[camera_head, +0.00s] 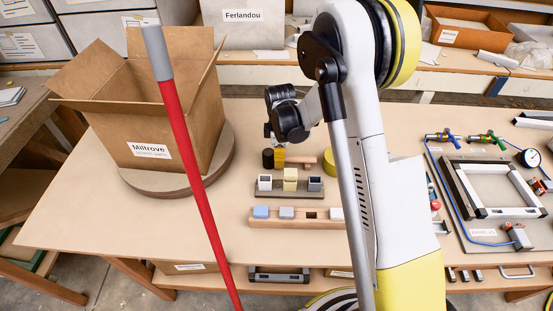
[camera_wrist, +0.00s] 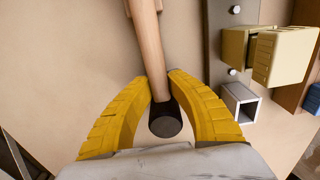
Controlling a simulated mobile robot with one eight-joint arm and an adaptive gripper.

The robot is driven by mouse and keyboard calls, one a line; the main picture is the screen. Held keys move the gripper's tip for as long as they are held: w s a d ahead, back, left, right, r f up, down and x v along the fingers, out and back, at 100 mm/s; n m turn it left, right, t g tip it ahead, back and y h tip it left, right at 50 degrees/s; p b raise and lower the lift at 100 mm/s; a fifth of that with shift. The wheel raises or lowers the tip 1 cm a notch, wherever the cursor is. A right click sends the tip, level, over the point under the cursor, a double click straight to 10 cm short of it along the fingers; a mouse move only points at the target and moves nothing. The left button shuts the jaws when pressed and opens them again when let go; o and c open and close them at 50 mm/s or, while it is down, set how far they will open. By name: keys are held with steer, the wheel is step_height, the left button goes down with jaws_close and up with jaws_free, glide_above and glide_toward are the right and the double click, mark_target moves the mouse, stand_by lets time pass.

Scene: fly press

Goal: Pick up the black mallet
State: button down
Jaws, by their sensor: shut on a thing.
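The black mallet has a short dark cylindrical head (camera_head: 268,158) and a pale wooden handle (camera_head: 299,160) running right from it in the head view. In the wrist view the round black end (camera_wrist: 165,122) sits low between the yellow fingers, with the wooden handle (camera_wrist: 149,50) running up to the top edge. My gripper (camera_wrist: 158,77) is shut on the mallet, its fingertips on both sides of the handle close to the head. In the head view one yellow finger (camera_head: 280,157) shows beside the head. I cannot tell whether the mallet is clear of the table.
A grey rack (camera_head: 288,193) with three small blocks stands just in front of the mallet, and a wooden rail (camera_head: 270,223) lies before that. A cardboard box (camera_head: 180,110) stands left on a round base. A red pole (camera_head: 190,160) crosses the view. A metal frame (camera_head: 455,195) lies right.

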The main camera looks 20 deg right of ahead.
steer(key=shift+r, duration=0.1)
steer(key=shift+r+p, duration=0.3)
steer(key=r, duration=0.1)
steer(key=r+p, duration=0.2)
steer(key=r, duration=0.1)
steer(key=shift+s+d, duration=0.15)
steer(key=shift+d, duration=0.15)
steer(key=s+d+r+p, duration=0.3)
steer(key=s+d+r, duration=0.2)
steer(key=d, duration=0.4)
steer(key=shift+s+d+r, duration=0.25)
steer(key=shift+s+r, duration=0.1)
steer(key=shift+r, duration=0.2)
steer(key=c, duration=2.1)
jaws_free()
jaws_close()
steer(key=s+a+b, duration=0.1)
steer(key=s+a, duration=0.4)
steer(key=a, duration=0.1)
steer(key=shift+s+a+r+b, duration=0.25)
steer(key=shift+s+r+b, duration=0.1)
steer(key=shift+r+b, duration=0.1)
